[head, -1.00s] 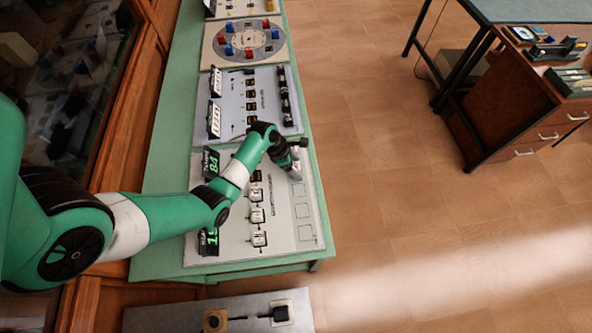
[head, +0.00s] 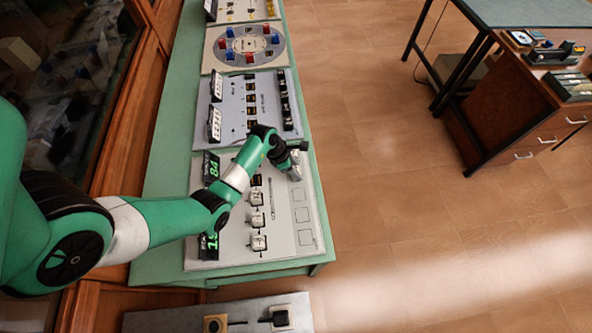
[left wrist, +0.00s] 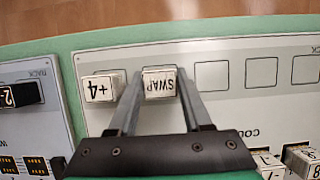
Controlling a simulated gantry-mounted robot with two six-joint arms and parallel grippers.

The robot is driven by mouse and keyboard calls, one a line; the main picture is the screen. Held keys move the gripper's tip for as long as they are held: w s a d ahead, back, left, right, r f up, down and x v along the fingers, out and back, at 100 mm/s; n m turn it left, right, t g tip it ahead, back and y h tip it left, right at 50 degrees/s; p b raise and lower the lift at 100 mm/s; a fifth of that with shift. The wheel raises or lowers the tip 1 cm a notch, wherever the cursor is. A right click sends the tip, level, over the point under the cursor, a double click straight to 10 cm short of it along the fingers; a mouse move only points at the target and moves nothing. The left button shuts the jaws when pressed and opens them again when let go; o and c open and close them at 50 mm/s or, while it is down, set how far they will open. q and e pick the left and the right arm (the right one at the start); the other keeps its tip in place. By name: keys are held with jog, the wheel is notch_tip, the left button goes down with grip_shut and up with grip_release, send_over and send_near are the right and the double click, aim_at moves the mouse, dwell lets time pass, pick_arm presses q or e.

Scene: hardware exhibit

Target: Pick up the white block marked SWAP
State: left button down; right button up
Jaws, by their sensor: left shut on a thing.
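The white block marked SWAP (left wrist: 160,83) sits between the fingers of my left gripper (left wrist: 157,88) in the left wrist view, its lettering upside down. The fingers are shut on its two sides. It is in line with the row of outlined squares on the pale panel, and I cannot tell whether it is lifted. In the head view my left gripper (head: 295,169) is low over the panel's upper right part. It largely hides the block there. My right gripper is not in view.
A white block marked +4 (left wrist: 101,89) stands close beside the left finger. Empty outlined squares (left wrist: 211,75) lie on the other side. Several white blocks (head: 257,220) stand mid-panel, near dark displays with green digits (head: 210,167). Another switch panel (head: 250,105) is beyond.

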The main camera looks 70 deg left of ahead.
aim_at(296, 166)
pick_arm(q)
jog(key=r, duration=0.1)
jog(key=r+p, duration=0.1)
jog(key=r, duration=0.1)
jog(key=r+p, duration=0.1)
jog(key=shift+s+d+r, duration=0.2)
jog(key=shift+d+r, duration=0.05)
jog(key=shift+d, duration=0.1)
jog(key=s+d+r+p, duration=0.4)
jog(key=s+d+r, duration=0.4)
jog(key=d, duration=0.2)
jog(key=shift+d+p, duration=0.3)
